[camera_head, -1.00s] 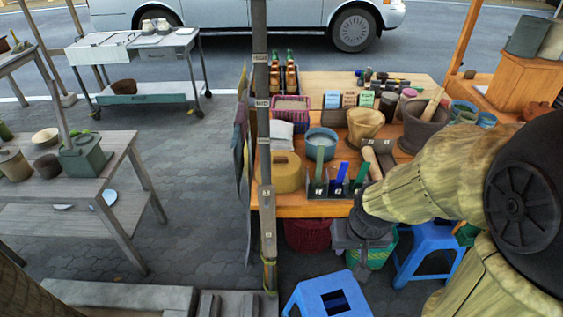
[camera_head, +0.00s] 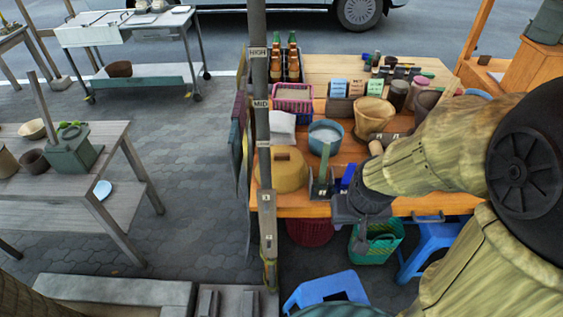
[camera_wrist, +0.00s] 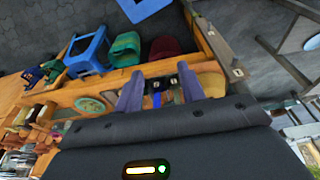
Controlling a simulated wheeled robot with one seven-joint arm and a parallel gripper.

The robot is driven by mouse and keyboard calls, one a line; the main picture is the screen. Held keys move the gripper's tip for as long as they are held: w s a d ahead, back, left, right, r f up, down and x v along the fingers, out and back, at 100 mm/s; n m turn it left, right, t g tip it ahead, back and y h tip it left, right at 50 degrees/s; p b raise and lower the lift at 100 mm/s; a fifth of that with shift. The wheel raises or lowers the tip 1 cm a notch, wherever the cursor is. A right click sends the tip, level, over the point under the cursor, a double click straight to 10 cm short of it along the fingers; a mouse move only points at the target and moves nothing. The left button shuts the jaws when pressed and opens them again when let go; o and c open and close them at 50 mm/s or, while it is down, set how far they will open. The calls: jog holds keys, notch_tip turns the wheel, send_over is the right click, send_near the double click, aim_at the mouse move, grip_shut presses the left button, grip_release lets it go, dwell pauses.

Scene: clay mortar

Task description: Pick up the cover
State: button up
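The cover, a tan rounded lid with a small handle on top (camera_head: 284,172), sits at the front left corner of the wooden stall table, just right of the grey post. In the wrist view it appears as a tan shape (camera_wrist: 211,83) right of my fingers. My gripper (camera_head: 358,212) is at the table's front edge, to the right of the cover and apart from it. In the wrist view my gripper (camera_wrist: 160,70) has its two fingers spread, with nothing held between them. The head view hides the fingertips.
The grey post (camera_head: 264,130) with labels stands close left of the cover. A dark holder (camera_head: 322,186) with green and blue upright pieces is between cover and gripper. A blue bowl (camera_head: 326,137) is behind. A blue stool (camera_head: 325,290) stands below in front.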

jog(key=o, duration=0.7)
jog(key=shift+w+a+n, duration=0.1)
jog(key=shift+w+n, duration=0.3)
jog(key=shift+w, duration=0.1)
jog(key=shift+o, duration=0.5)
jog(key=w+a+n, duration=0.2)
jog(key=w+n, duration=0.6)
jog(key=shift+a, duration=0.35)
jog(key=w+a+n, duration=0.4)
jog(key=w+n, duration=0.4)
jog(key=n, duration=0.1)
jog(key=w+a+f+n+t+p, duration=0.1)
jog(key=w+a+n, duration=0.3)
jog(key=w+n, duration=0.5)
jog(key=w+a+n+t+p, duration=0.1)
jog(key=w+a+n, duration=0.3)
jog(key=w+n, duration=0.5)
jog(key=shift+a+f, duration=0.3)
jog(key=shift+f, duration=0.05)
jog(key=p+x, duration=0.3)
jog(key=x, duration=0.9)
jog(key=shift+f, duration=0.2)
